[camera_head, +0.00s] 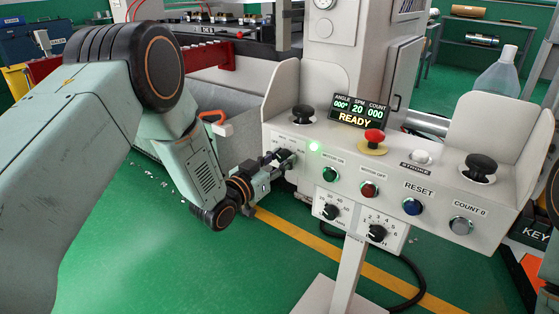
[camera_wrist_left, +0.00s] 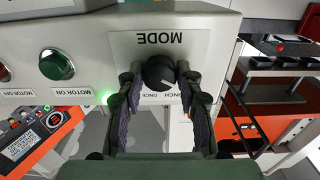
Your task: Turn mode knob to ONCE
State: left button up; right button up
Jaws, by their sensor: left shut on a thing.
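The black mode knob (camera_wrist_left: 158,74) sits on a white plate marked MODE (camera_wrist_left: 160,40), which appears upside down in the left wrist view. A white pointer line on the knob slants to the lower right of that picture. In the head view my left gripper (camera_head: 272,162) is at the left end of the control panel, mostly hiding the knob. My right gripper is not in view.
The control panel (camera_head: 400,165) carries a green MOTOR ON button (camera_head: 330,174), a red MOTOR OFF button (camera_head: 369,189), a red emergency button (camera_head: 374,137) and two lower dials. A black palm button (camera_head: 302,116) stands just above the gripper. The display (camera_head: 360,110) reads READY.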

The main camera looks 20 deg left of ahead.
pick_arm(q)
jog(key=c, duration=0.3)
jog(key=shift+c, duration=0.2)
jog(key=shift+m, duration=0.3)
jog(key=m+p, duration=0.1)
jog(key=m, duration=0.1)
jog(key=shift+m, duration=0.3)
jog(key=m+p, duration=0.1)
jog(key=m, duration=0.2)
jog(key=shift+m, duration=0.3)
jog(key=m+p, duration=0.1)
jog(key=m, duration=0.3)
jog(key=shift+m, duration=0.3)
jog(key=m+p, duration=0.1)
jog(key=m, duration=0.3)
jog(key=shift+f, duration=0.1)
jog(key=shift+m, duration=0.3)
